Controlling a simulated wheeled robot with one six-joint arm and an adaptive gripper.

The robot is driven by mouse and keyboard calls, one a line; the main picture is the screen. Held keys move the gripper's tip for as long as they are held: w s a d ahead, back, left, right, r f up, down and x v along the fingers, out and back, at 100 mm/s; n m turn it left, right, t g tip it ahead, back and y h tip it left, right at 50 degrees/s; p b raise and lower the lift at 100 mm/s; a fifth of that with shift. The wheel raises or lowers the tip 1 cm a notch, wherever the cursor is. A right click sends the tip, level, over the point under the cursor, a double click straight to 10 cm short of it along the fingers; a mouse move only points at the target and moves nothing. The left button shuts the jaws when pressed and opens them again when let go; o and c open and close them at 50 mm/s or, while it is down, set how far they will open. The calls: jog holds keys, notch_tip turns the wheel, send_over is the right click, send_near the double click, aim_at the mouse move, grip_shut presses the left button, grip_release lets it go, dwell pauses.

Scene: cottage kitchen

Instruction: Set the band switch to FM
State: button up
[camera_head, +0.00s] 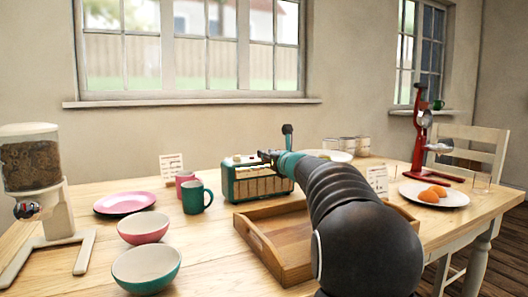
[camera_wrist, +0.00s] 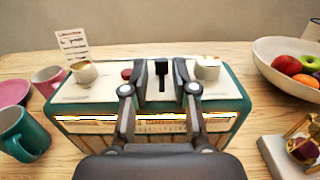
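The radio (camera_head: 258,184) is a teal box with a cream top and a slatted front, standing on the table behind the wooden tray. In the wrist view its top (camera_wrist: 100,92) carries a knob (camera_wrist: 84,72) at the left, a knob (camera_wrist: 207,68) at the right and a small red button (camera_wrist: 126,74). The band switch (camera_wrist: 161,70) looks to be the black lever in a dark slot between them. My gripper (camera_wrist: 161,80) is open, one finger on each side of the lever, with gaps visible. Whether the fingertips reach lever height is unclear. Band markings are not readable.
A green mug (camera_head: 196,198), a pink mug (camera_head: 184,182), a pink plate (camera_head: 124,203) and two bowls stand left of the radio. The wooden tray (camera_head: 262,246) lies in front. A fruit bowl (camera_wrist: 272,70) is to the right; a small card (camera_wrist: 72,44) stands behind.

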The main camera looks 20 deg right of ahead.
jog(key=shift+w, duration=2.05)
grip_shut()
